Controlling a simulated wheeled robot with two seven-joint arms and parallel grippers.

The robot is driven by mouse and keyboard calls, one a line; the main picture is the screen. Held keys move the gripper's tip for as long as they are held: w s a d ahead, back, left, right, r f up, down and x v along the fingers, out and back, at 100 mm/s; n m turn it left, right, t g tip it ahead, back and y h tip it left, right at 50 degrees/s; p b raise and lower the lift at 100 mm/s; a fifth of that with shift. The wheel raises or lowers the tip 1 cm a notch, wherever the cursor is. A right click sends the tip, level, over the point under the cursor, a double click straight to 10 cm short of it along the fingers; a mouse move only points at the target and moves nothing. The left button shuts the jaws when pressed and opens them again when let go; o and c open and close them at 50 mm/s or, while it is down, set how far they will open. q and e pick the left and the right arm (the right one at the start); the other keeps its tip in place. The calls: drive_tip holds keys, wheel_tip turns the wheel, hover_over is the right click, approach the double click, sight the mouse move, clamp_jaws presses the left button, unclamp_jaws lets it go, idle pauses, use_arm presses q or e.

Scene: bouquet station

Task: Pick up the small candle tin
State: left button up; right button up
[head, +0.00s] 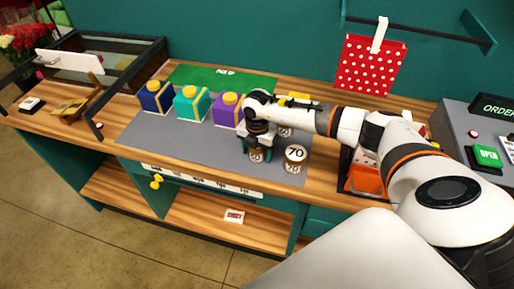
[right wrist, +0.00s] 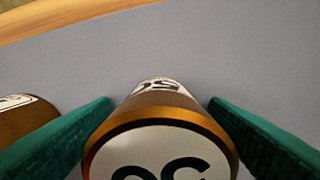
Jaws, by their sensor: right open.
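My right gripper (head: 256,148) points down over the grey mat (head: 205,145), near its front edge. It is open, with a small candle tin (head: 257,156) between its fingers. In the right wrist view this tin (right wrist: 160,145) has a copper-coloured rim and a white lid with dark figures, partly cut off. The green fingers stand on either side of it; whether they touch it I cannot tell. A larger tin marked 70 (head: 296,153) stands to the right. Another tin (head: 285,131) is partly hidden behind the arm. My left gripper is not in view.
Blue (head: 156,97), teal (head: 191,104) and purple (head: 229,110) boxes with yellow tops stand left of my gripper. A green pick-up mat (head: 222,80) lies behind them. A brown tin (right wrist: 24,122) shows at left in the wrist view. The front left of the grey mat is clear.

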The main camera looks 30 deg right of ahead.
drive_tip(key=c, duration=1.1)
drive_tip(key=shift+r, duration=0.1)
